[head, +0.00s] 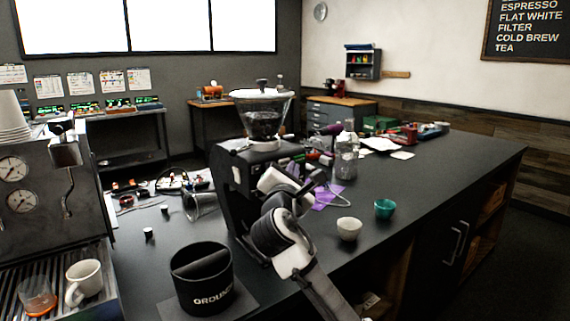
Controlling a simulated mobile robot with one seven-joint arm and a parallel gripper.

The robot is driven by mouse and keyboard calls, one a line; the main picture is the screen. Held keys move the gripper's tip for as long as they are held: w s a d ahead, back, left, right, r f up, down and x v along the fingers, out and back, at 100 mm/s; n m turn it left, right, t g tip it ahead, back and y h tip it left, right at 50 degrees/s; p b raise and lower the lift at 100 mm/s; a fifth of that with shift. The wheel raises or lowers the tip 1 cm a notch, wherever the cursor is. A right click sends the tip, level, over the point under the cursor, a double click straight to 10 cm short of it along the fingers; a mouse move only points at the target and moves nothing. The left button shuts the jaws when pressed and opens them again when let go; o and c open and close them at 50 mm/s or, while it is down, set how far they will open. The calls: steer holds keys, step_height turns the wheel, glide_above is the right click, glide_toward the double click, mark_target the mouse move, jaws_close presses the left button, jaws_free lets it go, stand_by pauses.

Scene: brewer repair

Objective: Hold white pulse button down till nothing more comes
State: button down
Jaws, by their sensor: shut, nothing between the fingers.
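The black grinder (232,185) stands on the dark counter, with a clear hopper (264,118) on top holding dark beans. My arm reaches up from the bottom of the head view, and my gripper (305,187) is at the grinder's right side. The gripper is shut and empty. Its fingertips are small and partly covered by my own wrist, so I cannot tell whether they touch the grinder. The white pulse button cannot be made out; my arm covers part of the grinder's side.
A black grounds bin (203,292) stands in front of the grinder. A white cup (348,229) and a teal cup (385,208) are to the right. An espresso machine (50,190) is at left. A bottle (346,160) stands behind my gripper.

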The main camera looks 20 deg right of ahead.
steer(key=shift+w, duration=0.1)
stand_by(0.5)
steer(key=shift+w+a, duration=0.15)
steer(key=shift+w, duration=0.15)
steer(key=shift+w+a, duration=0.1)
steer(key=shift+w, duration=0.25)
stand_by(0.5)
steer(key=shift+s, duration=0.1)
stand_by(2.9)
steer(key=shift+s+d, duration=0.25)
steer(key=shift+s, duration=0.4)
steer(key=shift+s, duration=0.1)
steer(key=s, duration=0.1)
steer(key=s+d, duration=0.1)
steer(key=s, duration=0.1)
steer(key=s+b, duration=0.1)
steer(key=shift+s+d, duration=0.25)
steer(key=shift+d, duration=0.1)
